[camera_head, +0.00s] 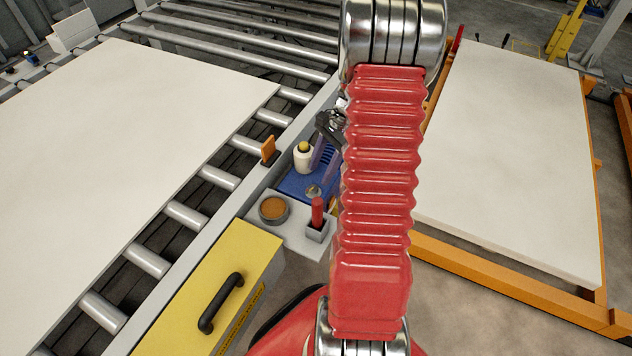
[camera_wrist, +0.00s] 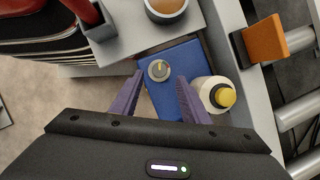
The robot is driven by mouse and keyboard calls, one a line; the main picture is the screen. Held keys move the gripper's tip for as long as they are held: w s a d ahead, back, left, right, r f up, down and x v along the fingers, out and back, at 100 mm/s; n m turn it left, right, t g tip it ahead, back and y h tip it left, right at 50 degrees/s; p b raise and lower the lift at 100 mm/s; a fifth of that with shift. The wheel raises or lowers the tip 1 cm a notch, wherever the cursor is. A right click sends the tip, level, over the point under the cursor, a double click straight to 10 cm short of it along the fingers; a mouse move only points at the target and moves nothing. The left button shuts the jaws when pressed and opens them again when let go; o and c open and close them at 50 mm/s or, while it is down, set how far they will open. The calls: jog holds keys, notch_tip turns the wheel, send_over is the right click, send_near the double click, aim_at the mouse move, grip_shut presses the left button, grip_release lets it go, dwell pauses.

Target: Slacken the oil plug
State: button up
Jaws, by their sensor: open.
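A small round metal plug with a yellow mark (camera_wrist: 159,70), which looks like the oil plug, sits on a blue block (camera_wrist: 166,98). It also shows in the head view (camera_head: 313,191). My gripper (camera_wrist: 160,77) is open, its two purple fingers pointing toward the plug. In the wrist view the plug lies between the fingertips; I cannot tell how much height separates them. In the head view my gripper (camera_head: 321,160) is partly hidden behind my red arm. A white bottle with a yellow cap (camera_wrist: 215,95) stands close beside the right finger.
A round dish with brown contents (camera_head: 273,209) and a red-handled tool in a grey holder (camera_head: 318,226) stand on a grey shelf. An orange tab (camera_head: 268,149) stands on the conveyor rail. A yellow box with a black handle (camera_head: 205,285) is nearer.

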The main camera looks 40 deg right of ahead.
aim_at(313, 187)
jog(key=x, duration=0.5)
jog(key=shift+a+f, duration=0.15)
jog(key=shift+f, duration=0.15)
jog(key=c, duration=1.1)
